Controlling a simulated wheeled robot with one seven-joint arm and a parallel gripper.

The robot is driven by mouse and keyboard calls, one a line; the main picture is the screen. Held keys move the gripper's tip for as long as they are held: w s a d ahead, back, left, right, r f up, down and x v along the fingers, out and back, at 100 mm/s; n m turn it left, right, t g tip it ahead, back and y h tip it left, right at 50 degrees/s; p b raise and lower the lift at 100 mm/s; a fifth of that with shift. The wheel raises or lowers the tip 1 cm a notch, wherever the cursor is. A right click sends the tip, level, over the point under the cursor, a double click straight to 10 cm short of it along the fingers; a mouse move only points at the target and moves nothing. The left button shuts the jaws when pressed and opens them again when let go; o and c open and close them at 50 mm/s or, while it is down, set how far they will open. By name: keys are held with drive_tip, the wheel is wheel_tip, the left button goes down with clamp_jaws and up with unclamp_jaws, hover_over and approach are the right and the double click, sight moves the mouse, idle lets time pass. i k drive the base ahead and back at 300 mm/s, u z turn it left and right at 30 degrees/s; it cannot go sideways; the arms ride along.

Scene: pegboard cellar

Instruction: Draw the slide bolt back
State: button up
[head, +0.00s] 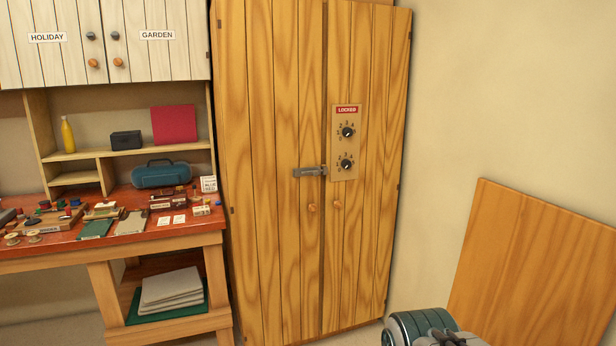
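The slide bolt (309,171) is a small grey metal bolt on a tall wooden cupboard (268,120). It lies level across the seam between the cupboard's two doors, just left of a dial plate (345,118). The plate has a red sign reading LOCKED (347,110) and two black dials, an upper one (347,132) and a lower one (346,165). Both doors are shut, with round wooden knobs (312,208) below the bolt. My gripper is not in view; a teal and grey part, which seems to be my arm, shows at the bottom right.
A red-topped workbench (140,232) with many small items stands left of the cupboard, with wall cabinets (105,40) above. A wooden board (540,270) leans against the wall at right. The front of the cupboard doors looks clear.

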sight(314, 172)
drive_tip(key=u, duration=0.1)
drive_tip(key=i, duration=2.1)
drive_tip(key=z, duration=0.2)
